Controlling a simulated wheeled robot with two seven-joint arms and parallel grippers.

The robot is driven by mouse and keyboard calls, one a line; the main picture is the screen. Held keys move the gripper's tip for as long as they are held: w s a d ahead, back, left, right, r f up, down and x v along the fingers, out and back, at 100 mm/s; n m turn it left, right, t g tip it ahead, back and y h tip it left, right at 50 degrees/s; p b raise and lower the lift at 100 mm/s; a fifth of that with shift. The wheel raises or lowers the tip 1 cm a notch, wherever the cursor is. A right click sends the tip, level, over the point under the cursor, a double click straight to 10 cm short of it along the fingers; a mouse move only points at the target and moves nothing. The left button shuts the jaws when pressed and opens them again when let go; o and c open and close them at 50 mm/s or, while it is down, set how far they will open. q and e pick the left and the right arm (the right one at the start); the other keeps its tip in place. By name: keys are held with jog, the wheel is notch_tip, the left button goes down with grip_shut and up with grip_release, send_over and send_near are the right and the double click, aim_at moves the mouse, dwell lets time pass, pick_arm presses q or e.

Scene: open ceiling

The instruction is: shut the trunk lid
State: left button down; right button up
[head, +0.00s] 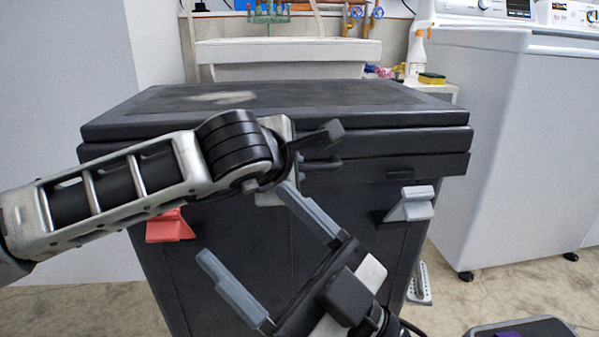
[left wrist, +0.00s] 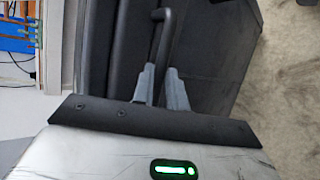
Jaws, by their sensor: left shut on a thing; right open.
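The dark trunk (head: 390,250) stands in front of me in the head view. Its lid (head: 330,95) lies level on top, and a narrow dark seam runs below its front edge. I cannot tell whether the lid is fully seated. My left gripper is shut on the dark handle (left wrist: 164,35) at the trunk's front, as the left wrist view shows between its fingers (left wrist: 160,85). In the head view its fingers are mostly hidden behind my left wrist. My right gripper (head: 244,222) is open and empty, in front of the trunk's front face.
A red clip (head: 170,228) and a grey clip (head: 412,206) sit on the trunk's front. A white washing machine (head: 490,130) stands to the right. A pale sink (head: 285,55) is behind, with a spray bottle (head: 417,55) beside it. Some floor (head: 510,285) is clear at right.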

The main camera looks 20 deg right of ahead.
pick_arm(q)
jog(key=f, duration=0.3)
jog(key=shift+s+f, duration=0.1)
jog(key=shift+s, duration=0.25)
pick_arm(e)
jog(key=shift+s+n, duration=0.3)
pick_arm(q)
jog(key=c, duration=1.6)
grip_release()
jog(key=shift+w, duration=0.1)
jog(key=shift+c, duration=0.2)
jog(key=shift+o, duration=1.2)
jog(key=shift+f, duration=0.1)
jog(key=shift+w, duration=0.1)
pick_arm(e)
jog(key=shift+w, duration=0.15)
pick_arm(q)
jog(key=shift+g+y, duration=0.3)
pick_arm(e)
jog(key=shift+d, duration=0.1)
pick_arm(q)
jog(key=v, duration=1.6)
jog(key=shift+r, duration=0.35)
